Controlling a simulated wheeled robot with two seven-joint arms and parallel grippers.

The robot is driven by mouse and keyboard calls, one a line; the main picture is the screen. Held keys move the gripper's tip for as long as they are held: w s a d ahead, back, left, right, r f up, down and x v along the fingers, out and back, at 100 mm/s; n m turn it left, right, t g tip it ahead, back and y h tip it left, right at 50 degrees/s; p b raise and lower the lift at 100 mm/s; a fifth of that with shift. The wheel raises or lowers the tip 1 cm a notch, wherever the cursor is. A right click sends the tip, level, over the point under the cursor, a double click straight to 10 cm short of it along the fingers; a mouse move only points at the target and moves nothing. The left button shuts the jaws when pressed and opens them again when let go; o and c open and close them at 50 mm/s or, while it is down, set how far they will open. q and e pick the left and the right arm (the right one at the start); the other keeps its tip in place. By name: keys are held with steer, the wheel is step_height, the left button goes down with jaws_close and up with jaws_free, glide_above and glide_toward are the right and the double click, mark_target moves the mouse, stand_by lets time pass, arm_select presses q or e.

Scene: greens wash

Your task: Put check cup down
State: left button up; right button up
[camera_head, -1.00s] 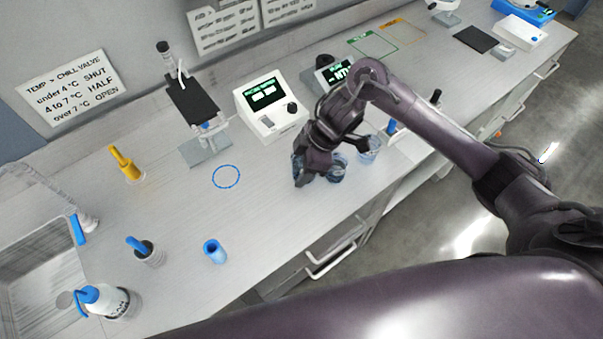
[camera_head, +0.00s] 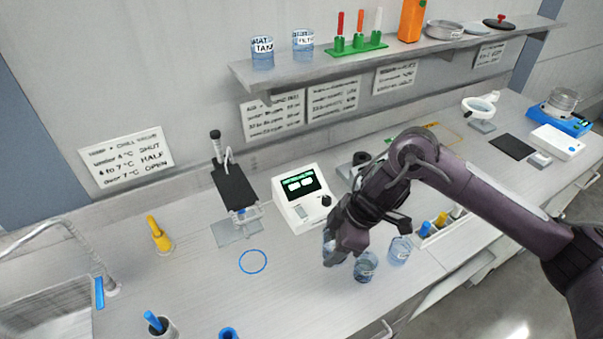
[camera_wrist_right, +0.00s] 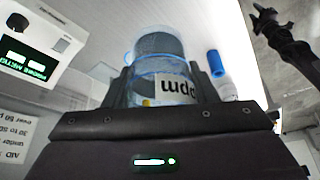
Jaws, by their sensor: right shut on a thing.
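My right gripper (camera_head: 345,248) is low over the bench, right of the blue ring mark (camera_head: 253,261). In the right wrist view it is shut on a clear bluish cup (camera_wrist_right: 150,88) with a white label that reads "ppm" upside down. In the head view the gripper mostly hides this cup. Whether its base touches the bench cannot be told. A second clear cup (camera_head: 366,267) stands close beside the gripper, and a third (camera_head: 399,250) stands farther right. A dark gripper-like part, likely my left gripper (camera_wrist_right: 262,14), shows at the top right of the wrist view; its jaws are unclear.
A white meter (camera_head: 300,199) with a lit display stands behind the gripper. A stand with a dark plate (camera_head: 235,190) is left of it. A tray with blue and yellow-capped bottles (camera_head: 440,222) is at the right. The bench around the blue ring is clear. A shelf (camera_head: 390,55) hangs above.

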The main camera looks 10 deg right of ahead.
steer(key=f+m+b, duration=0.1)
steer(key=b, duration=0.1)
steer(key=d+f+m+t+b, duration=0.1)
steer(key=m+b, duration=0.1)
steer(key=f+m+t+b, duration=0.1)
steer(key=m+b, duration=0.1)
steer(key=shift+w+d+h, duration=0.25)
steer(key=shift+w+h, duration=0.05)
steer(key=shift+h, duration=0.1)
steer(key=d+f+m+h+b, duration=0.1)
steer(key=m+b, duration=0.1)
steer(key=m, duration=0.1)
steer(key=d+f+m+t+h+b, duration=0.1)
steer(key=d+m+b, duration=0.1)
steer(key=m+b, duration=0.1)
steer(key=d+f+m+h+b, duration=0.1)
steer(key=m+b, duration=0.2)
steer(key=m, duration=0.1)
steer(key=shift+d+f+t, duration=0.3)
steer(key=shift+d+f, duration=0.05)
